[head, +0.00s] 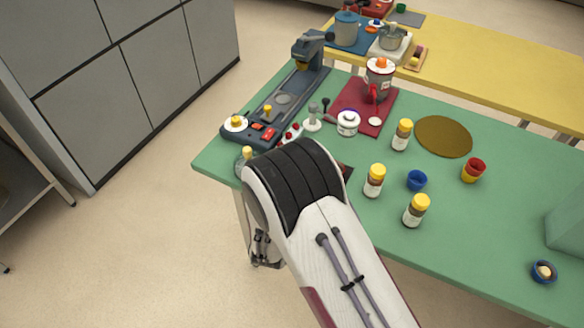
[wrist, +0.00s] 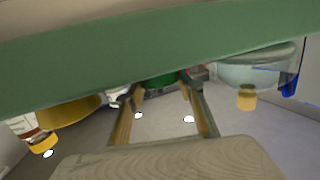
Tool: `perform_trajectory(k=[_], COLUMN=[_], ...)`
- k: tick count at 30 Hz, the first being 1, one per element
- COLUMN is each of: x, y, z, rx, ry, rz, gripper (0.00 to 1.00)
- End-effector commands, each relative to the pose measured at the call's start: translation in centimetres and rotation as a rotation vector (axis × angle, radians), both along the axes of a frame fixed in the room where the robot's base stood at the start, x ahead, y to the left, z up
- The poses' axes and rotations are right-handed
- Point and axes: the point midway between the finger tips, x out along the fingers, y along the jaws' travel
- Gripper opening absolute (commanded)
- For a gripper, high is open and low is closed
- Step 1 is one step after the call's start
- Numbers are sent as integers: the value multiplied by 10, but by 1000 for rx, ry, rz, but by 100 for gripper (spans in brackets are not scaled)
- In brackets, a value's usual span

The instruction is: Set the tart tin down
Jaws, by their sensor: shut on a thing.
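My gripper shows in the wrist view as two long tan and grey fingers (wrist: 163,98), which are shut on the tart tin. Only a small dark green patch (wrist: 160,79) shows between the fingertips, and I cannot tell whether it is part of the tin. The tin's shape is not clear. In the head view my arm covers the work area, and the tin cannot be made out. The green table (head: 330,218) lies beyond the arm, and its surface crosses the top of the wrist view (wrist: 160,40), which looks upside down.
Yellow-capped bottles (head: 374,181), a blue cup (head: 417,181), a red and yellow cup (head: 473,170) and a brown disc (head: 443,137) stand right of my arm. A red mat (head: 345,104) with a grinder (head: 380,80) lies behind.

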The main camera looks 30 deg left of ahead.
Motion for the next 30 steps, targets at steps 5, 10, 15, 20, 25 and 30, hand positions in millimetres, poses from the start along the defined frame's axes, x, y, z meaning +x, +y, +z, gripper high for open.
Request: perform_trajectory(k=[5,10,15,20,25,30], x=[0,0,0,0,0,0], y=[0,0,0,0,0,0], z=[-6,-6,-7,-9,-9,-9], rx=[1,1,0,1,1,0], ry=[-1,-1,0,0,0,0], rz=[0,0,0,0,0,0], gripper=[16,16,16,48,54,54])
